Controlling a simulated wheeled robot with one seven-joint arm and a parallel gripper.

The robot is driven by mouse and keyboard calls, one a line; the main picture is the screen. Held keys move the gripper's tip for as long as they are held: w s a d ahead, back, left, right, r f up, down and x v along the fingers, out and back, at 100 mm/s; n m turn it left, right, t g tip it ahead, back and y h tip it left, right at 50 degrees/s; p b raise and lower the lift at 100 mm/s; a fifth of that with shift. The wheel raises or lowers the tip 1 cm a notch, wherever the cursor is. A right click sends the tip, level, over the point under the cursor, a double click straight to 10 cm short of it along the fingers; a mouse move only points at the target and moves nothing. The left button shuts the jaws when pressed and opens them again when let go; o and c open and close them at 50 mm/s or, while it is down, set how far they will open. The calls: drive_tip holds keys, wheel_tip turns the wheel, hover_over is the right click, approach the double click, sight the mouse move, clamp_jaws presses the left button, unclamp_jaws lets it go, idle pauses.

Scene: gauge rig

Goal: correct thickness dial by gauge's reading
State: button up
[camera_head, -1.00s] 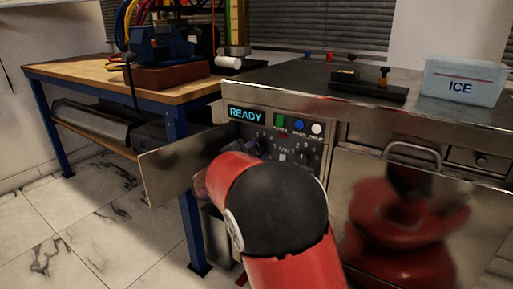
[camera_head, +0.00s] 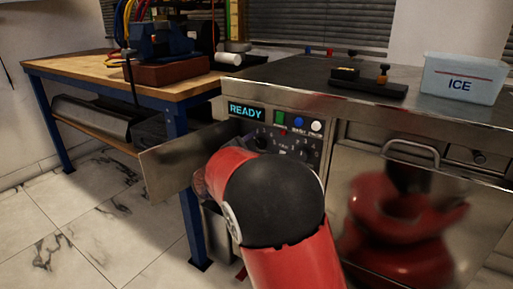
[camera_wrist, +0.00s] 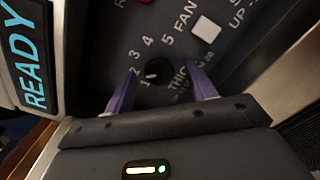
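The thickness dial (camera_wrist: 159,71) is a small black knob on the dark control panel, ringed by printed numbers, with its label partly hidden. A pale mark on the knob points to the left, toward the low numbers; the exact setting is unclear. My gripper (camera_wrist: 163,67) is open, with one purple finger on each side of the knob and gaps visible. In the head view my red and black arm hides the gripper and part of the panel. A black gauge fixture (camera_head: 367,88) with brass-coloured parts lies on the steel counter; no reading is legible.
A lit READY display (camera_head: 247,111) is at the panel's upper left. Green, blue and white buttons (camera_head: 299,123) sit beside it. An ICE tub (camera_head: 462,79) stands on the counter's right. A metal flap (camera_head: 178,163) juts out left, near a wooden workbench (camera_head: 95,74).

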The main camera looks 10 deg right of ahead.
drive_tip(key=shift+a, duration=0.1)
drive_tip(key=v, duration=0.7)
drive_tip(key=shift+s+a, duration=0.2)
drive_tip(key=shift+s, duration=0.15)
drive_tip(key=s+d+r+m+g+y+p, duration=0.3)
drive_tip(key=s+d+m+g, duration=0.5)
drive_tip(key=s+d, duration=0.6)
drive_tip(key=s+a+m+y+p, duration=0.2)
drive_tip(key=s+a+m+y, duration=0.1)
drive_tip(key=s, duration=0.6)
drive_tip(key=s+a+m+y+p, duration=0.3)
drive_tip(key=s+m+y, duration=0.3)
drive_tip(key=s, duration=0.3)
drive_tip(key=shift+s+a+f+t+y, duration=0.25)
drive_tip(key=shift+a+f+t+y, duration=0.05)
drive_tip(key=shift+a, duration=0.45)
